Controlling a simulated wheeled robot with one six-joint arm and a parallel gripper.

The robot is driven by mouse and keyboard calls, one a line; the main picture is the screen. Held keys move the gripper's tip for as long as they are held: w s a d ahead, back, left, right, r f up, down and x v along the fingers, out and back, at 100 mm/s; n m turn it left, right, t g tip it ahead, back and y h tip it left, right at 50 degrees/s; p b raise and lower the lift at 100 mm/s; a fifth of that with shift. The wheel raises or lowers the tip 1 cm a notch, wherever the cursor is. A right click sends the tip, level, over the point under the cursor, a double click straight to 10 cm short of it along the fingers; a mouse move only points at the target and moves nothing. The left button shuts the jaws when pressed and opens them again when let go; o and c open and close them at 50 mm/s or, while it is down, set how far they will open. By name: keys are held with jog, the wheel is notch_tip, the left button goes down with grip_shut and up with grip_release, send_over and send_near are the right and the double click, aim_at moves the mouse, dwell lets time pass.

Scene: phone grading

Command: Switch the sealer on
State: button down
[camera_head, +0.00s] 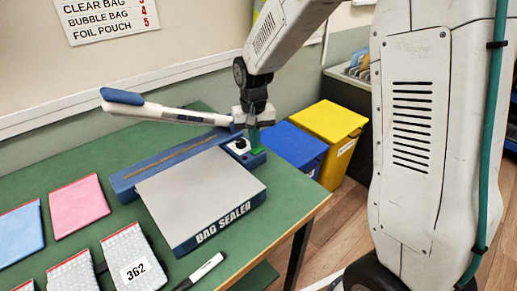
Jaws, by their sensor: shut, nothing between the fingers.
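The bag sealer (218,228) stands on the green table, a grey-topped box with a blue front lettered BAG SEALER. Its white and blue lever arm (170,112) is raised at the back. A small panel with a dark knob (240,146) is at its right rear corner. A bright green part (254,139) shows just right of the knob; I cannot tell whether it is a switch or a fingertip. My gripper (254,128) is shut and empty, pointing down right over this panel. Its fingertips are too small to tell whether they touch it.
Pink (78,206) and blue (18,234) pouches and several bubble bags, one marked 362 (138,268), lie on the table's left. A marker (204,270) lies before the sealer. Blue (293,146) and yellow (330,128) bins stand beyond the table's right edge.

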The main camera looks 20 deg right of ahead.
aim_at(254, 151)
jog(key=shift+r, duration=2.8)
jog(key=s+d+r+n, duration=0.1)
jog(key=s+r, duration=0.3)
jog(key=s, duration=1.1)
jog(key=s+d+r+n+t, duration=0.1)
jog(key=s+r, duration=0.4)
jog(key=s, duration=1)
jog(key=shift+d+r, duration=0.2)
jog(key=shift+d, duration=0.45)
